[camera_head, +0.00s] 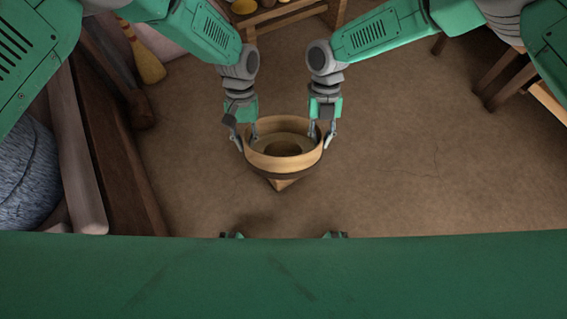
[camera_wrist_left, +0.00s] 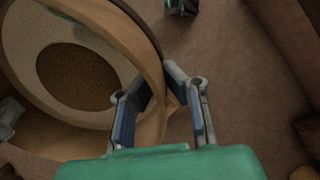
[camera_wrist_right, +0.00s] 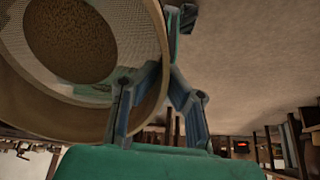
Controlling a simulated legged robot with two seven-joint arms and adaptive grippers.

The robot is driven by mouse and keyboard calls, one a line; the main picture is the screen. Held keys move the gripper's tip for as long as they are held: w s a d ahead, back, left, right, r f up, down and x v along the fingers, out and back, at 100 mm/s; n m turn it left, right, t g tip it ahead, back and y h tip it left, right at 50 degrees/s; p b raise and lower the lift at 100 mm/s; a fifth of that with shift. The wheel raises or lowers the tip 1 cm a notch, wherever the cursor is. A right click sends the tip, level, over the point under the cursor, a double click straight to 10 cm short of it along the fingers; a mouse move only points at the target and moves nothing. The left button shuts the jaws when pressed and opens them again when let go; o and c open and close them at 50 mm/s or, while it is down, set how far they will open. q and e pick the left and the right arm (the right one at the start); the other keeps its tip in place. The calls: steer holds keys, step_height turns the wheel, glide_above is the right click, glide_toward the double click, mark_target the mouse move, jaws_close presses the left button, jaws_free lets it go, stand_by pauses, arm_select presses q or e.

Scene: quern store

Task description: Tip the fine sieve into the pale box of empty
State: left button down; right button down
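The fine sieve (camera_head: 285,163), a round pale wooden hoop with a mesh bottom, is held up between my two grippers. A round patch of brown grainy matter (camera_wrist_left: 82,77) lies on its mesh, and it also shows in the right wrist view (camera_wrist_right: 70,40). My left gripper (camera_head: 244,140) is shut on the left rim, with the hoop wall between its fingers. My right gripper (camera_head: 321,138) is shut on the right rim in the same way. A pale wooden corner (camera_head: 283,185) shows just below the sieve, perhaps the pale box; the rest is hidden.
Brown floor (camera_head: 430,170) is open to the right. A dark wooden frame (camera_head: 120,160) and a grey-blue sack-like bulk (camera_head: 28,175) stand at the left. A yellow broom-like thing (camera_head: 146,58) leans behind them. Wooden furniture stands at the back and upper right.

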stand_by(0.5)
